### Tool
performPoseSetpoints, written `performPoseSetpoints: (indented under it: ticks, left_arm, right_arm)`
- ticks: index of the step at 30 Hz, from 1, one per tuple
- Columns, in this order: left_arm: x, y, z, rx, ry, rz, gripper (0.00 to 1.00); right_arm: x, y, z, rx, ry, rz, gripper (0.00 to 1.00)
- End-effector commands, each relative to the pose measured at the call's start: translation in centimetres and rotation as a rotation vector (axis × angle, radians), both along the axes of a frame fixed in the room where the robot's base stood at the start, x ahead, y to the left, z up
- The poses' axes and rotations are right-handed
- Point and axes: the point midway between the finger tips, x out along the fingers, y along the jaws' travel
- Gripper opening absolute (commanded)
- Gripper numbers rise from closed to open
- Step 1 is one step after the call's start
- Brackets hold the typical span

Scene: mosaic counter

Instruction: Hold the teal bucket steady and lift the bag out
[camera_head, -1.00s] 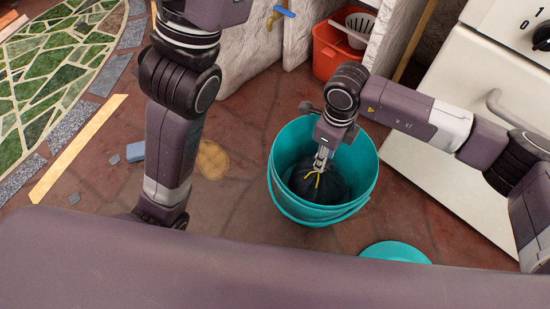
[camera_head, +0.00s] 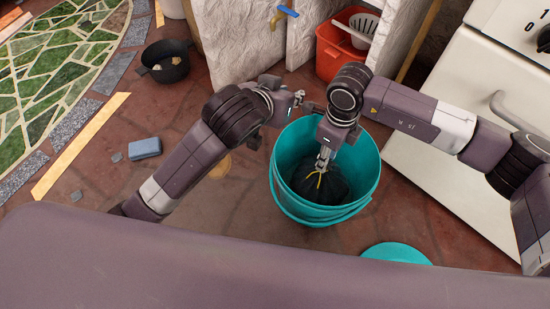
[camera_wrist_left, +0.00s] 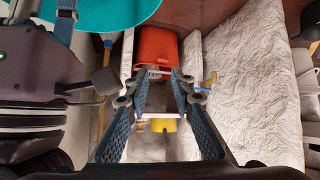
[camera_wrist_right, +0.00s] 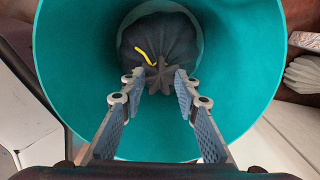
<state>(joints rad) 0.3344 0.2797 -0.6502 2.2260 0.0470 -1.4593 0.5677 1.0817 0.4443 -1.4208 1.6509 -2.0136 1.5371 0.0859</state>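The teal bucket (camera_head: 300,205) stands upright on the floor. A black bag (camera_head: 318,186) with a gathered top and yellow tie lies inside, and it also shows in the right wrist view (camera_wrist_right: 158,40). My right gripper (camera_head: 325,158) reaches down into the bucket. In the right wrist view its fingers (camera_wrist_right: 158,82) are apart, on either side of the bag's gathered top. My left gripper (camera_head: 308,103) is above the bucket's far-left rim. In the left wrist view its fingers (camera_wrist_left: 163,78) are apart and empty, with the bucket (camera_wrist_left: 100,14) to their upper left.
An orange bin (camera_head: 341,55) stands behind the bucket by white stone panels (camera_head: 232,45). A white stove (camera_head: 445,125) is at right. A teal lid (camera_head: 394,253) lies in front. A black pot (camera_head: 167,62) and blue sponge (camera_head: 145,148) are on the floor at left.

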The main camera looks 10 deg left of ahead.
Motion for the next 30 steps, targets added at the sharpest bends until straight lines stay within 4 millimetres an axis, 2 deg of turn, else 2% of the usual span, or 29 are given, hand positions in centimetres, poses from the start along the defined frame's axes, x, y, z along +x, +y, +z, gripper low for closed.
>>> performPoseSetpoints:
  ticks: [1, 3, 6, 9, 12, 16, 30]
  left_arm:
    - [-1.1, 0.9, -2.7, 0.032, 0.087, 0.033, 0.22]
    - [-2.9, 1.4, -6.0, 0.047, 0.202, 0.078, 0.22]
    - [-5.3, 1.6, -9.9, 0.051, 0.340, 0.134, 0.22]
    - [-7.3, 1.7, -12.5, 0.054, 0.440, 0.177, 0.22]
    - [-8.7, 1.8, -14.1, 0.057, 0.499, 0.210, 0.22]
    - [-9.2, 1.8, -15.2, 0.058, 0.532, 0.227, 0.22]
    - [-6.8, 1.4, -21.1, 0.059, 0.532, 0.226, 0.22]
  right_arm:
    - [0.0, 0.0, 0.0, 0.000, 0.000, 0.000, 0.29]
    - [0.0, 0.0, 0.0, 0.000, 0.000, 0.000, 0.29]
    - [0.0, 0.0, 0.0, 0.000, 0.000, 0.000, 0.29]
    - [0.0, 0.0, 0.0, 0.000, 0.000, 0.000, 0.29]
    - [0.0, 0.0, 0.0, 0.000, 0.000, 0.000, 0.29]
    - [0.0, 0.0, 0.0, 0.000, 0.000, 0.000, 0.29]
    - [0.0, 0.0, 0.0, 0.000, 0.000, 0.000, 0.29]
